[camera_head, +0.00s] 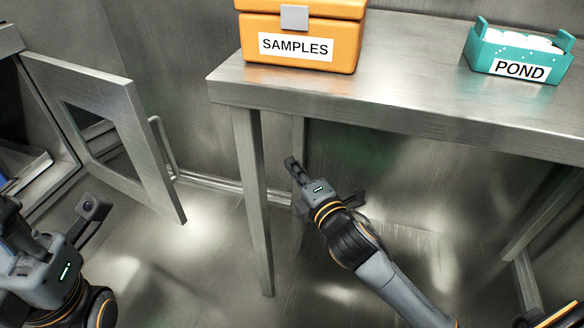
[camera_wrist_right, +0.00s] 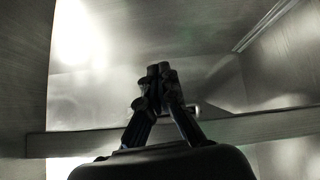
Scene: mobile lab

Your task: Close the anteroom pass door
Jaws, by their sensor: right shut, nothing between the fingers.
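The pass door (camera_head: 137,145) is a grey metal frame around a window opening, at the left in the head view. It stands open, swung out from the wall opening, with a bar handle (camera_head: 163,146) on its right side. My right gripper (camera_head: 291,163) is shut and empty, below the table's front edge and well to the right of the door, apart from it. Its closed fingers also show in the right wrist view (camera_wrist_right: 159,72). My left gripper (camera_head: 10,215) is at the lower left edge, in front of the door; its fingers are not clear.
A metal table (camera_head: 420,105) carries an orange SAMPLES box (camera_head: 300,28) and a teal POND tray (camera_head: 515,58). Its front leg (camera_head: 254,200) stands between my right gripper and the door. The floor (camera_head: 190,262) below the door is clear.

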